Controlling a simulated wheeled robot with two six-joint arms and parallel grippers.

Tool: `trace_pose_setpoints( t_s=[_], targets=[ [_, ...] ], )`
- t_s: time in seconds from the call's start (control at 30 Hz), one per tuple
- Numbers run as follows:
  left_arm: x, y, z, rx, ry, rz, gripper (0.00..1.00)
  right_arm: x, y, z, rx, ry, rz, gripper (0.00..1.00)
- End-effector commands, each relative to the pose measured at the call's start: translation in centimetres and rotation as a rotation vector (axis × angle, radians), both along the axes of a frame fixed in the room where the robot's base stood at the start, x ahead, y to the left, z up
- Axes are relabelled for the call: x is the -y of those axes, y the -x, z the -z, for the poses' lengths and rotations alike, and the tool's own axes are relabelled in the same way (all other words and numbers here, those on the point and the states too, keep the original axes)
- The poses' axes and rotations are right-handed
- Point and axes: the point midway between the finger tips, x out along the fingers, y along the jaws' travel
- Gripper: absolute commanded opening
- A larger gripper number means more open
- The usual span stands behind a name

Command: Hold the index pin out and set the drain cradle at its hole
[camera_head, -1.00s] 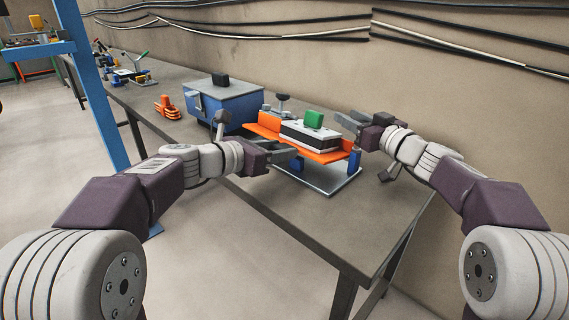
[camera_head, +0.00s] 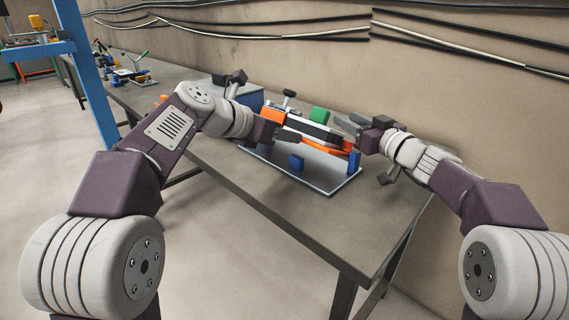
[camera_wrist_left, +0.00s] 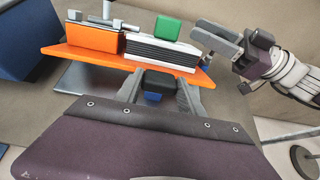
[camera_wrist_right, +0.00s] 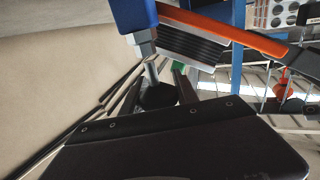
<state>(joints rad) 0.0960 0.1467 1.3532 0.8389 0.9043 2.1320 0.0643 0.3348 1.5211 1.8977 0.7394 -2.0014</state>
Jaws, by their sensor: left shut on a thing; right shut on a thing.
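The orange drain cradle (camera_head: 338,152) sits above a grey base plate (camera_head: 330,190) with blue posts. In the head view it looks tilted, and my left arm partly covers it. It carries a black-and-white ribbed block and a green block (camera_head: 320,115); the left wrist view shows the cradle (camera_wrist_left: 85,56), the ribbed block (camera_wrist_left: 160,52) and green block (camera_wrist_left: 167,27). My left gripper (camera_wrist_left: 160,88) is shut on a black grip (camera_wrist_left: 158,80) at the cradle's near side.
A blue box (camera_head: 248,98) stands left of the fixture, mostly behind my left arm. The wall is close behind. The bench (camera_head: 270,205) is clear toward its near edge.

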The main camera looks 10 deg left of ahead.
Motion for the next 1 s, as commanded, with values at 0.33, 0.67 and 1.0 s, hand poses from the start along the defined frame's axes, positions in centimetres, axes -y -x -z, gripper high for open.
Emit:
trace_pose_setpoints(
  t_s=[0.33, 0.67, 1.0],
  targets=[
    [0.2, 0.1, -0.1, 0.001, 0.003, 0.007, 0.0, -0.1, 0.0, 0.4, 0.001, -0.001, -0.002, 0.58],
    [0.2, 0.1, -0.1, 0.001, 0.002, 0.006, 0.0, 0.5, 0.7, 0.4, -0.001, -0.001, 0.0, 0.58],
    [0.2, 0.1, 0.0, 0.0, 0.002, 0.006, 0.0, 2.5, 3.4, 0.4, 0.0, 0.0, 0.0, 0.58]
  ],
)
